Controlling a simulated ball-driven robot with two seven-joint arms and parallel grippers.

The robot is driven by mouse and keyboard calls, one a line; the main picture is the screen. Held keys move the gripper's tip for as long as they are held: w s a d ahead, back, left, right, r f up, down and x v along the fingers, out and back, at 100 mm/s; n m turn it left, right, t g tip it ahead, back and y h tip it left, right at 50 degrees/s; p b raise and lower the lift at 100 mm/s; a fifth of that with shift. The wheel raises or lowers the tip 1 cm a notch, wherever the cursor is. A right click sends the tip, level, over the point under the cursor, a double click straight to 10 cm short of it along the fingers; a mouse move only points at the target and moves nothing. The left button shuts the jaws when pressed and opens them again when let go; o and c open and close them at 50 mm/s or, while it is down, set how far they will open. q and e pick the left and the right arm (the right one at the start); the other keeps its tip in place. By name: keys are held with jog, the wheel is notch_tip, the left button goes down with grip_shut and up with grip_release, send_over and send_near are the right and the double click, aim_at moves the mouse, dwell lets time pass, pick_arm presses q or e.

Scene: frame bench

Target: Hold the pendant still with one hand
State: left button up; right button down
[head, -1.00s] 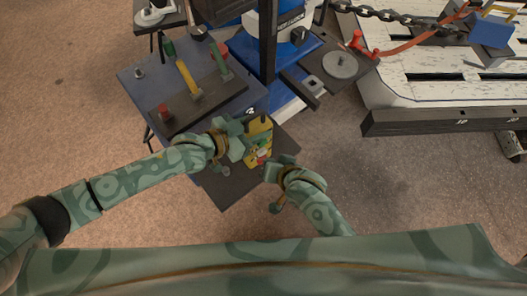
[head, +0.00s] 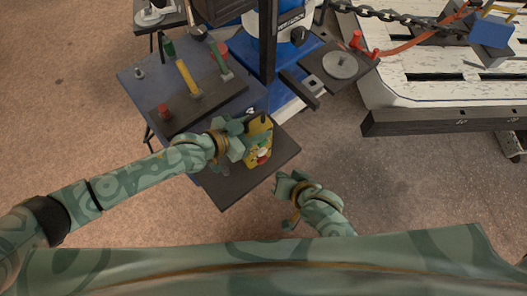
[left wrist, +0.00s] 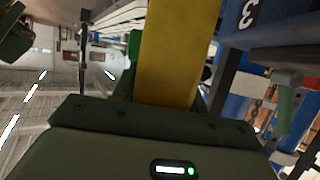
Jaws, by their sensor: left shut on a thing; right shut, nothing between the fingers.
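The pendant (head: 257,150) is a yellow control box with coloured buttons on its face. In the head view it is over the dark low shelf at the front of the bench. My left gripper (head: 240,137) is shut on the pendant from its left side. In the left wrist view the pendant's yellow side (left wrist: 178,50) fills the space between the fingers. My right gripper (head: 283,185) is shut and empty, to the lower right of the pendant and apart from it, near the shelf's right edge.
The dark shelf (head: 225,190) lies below the pendant. Behind it, a blue-grey bench (head: 140,90) carries a dark rack with red, yellow and green handles (head: 188,78). Floor at lower right is clear.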

pick_arm(q)
jog(key=o, duration=1.4)
jog(key=shift+a, duration=0.1)
jog(key=v, duration=1.2)
